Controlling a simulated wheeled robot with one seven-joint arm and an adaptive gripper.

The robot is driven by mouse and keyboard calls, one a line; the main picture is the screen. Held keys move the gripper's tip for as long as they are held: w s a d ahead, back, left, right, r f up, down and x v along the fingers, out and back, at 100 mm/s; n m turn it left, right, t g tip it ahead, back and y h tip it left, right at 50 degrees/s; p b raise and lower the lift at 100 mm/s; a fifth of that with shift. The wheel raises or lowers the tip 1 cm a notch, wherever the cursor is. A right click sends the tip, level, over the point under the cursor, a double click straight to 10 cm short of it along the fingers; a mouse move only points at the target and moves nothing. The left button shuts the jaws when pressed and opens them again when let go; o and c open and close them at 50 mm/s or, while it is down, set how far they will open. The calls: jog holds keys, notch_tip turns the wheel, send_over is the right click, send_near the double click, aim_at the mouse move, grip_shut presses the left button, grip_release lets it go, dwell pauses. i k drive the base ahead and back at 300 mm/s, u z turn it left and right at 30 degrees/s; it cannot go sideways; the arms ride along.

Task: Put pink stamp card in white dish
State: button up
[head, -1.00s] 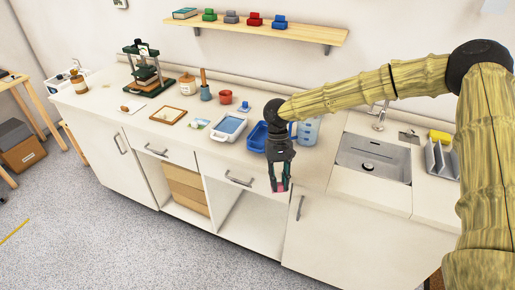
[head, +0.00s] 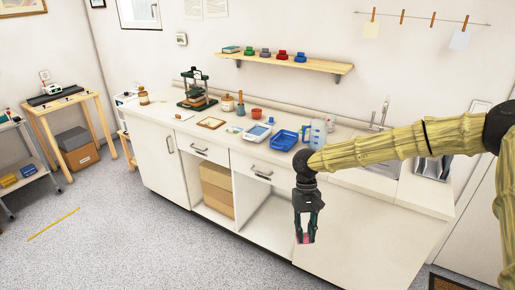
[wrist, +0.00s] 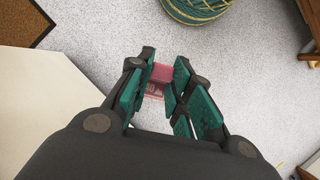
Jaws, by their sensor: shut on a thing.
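The pink stamp card (head: 305,239) is held between the fingertips of my gripper (head: 304,232). In the wrist view the pink card (wrist: 153,90) shows between the green-padded fingers of my gripper (wrist: 163,70), which are shut on it. My gripper points down, in front of the counter and over the floor.
A blue tray (head: 284,140) sits right of the dish, with a clear jug (head: 317,133) beside it. A wooden-framed piece (head: 211,123) and a red cup (head: 257,113) are nearby. The counter (head: 225,140) has an open lower bay. A striped round object (wrist: 198,8) stands on the floor.

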aim_at(256, 134)
jog(key=u, duration=0.8)
jog(key=i, duration=1.4)
jog(key=z, duration=0.65)
